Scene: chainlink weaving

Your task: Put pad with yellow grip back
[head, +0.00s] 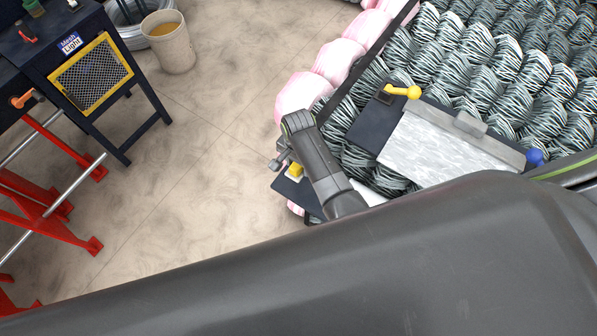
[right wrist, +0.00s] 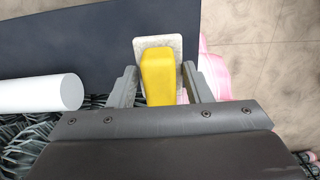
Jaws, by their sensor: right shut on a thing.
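The pad with the yellow grip (right wrist: 158,78) shows in the right wrist view as a yellow block on a pale, speckled plate (right wrist: 150,43). My right gripper (right wrist: 160,88) has its grey fingers on either side of the yellow grip and is shut on it. In the head view the yellow grip (head: 296,169) shows beside my right gripper (head: 288,160), at the left end of a dark board (head: 290,190). I cannot tell whether the pad touches the board. My left gripper is not in view.
Rolled mesh bundles (head: 480,45) fill the upper right, with pink-wrapped ones (head: 340,62) along their left edge. A white cylinder (right wrist: 40,92) is close left of the gripper. A bucket (head: 168,45) stands on open floor.

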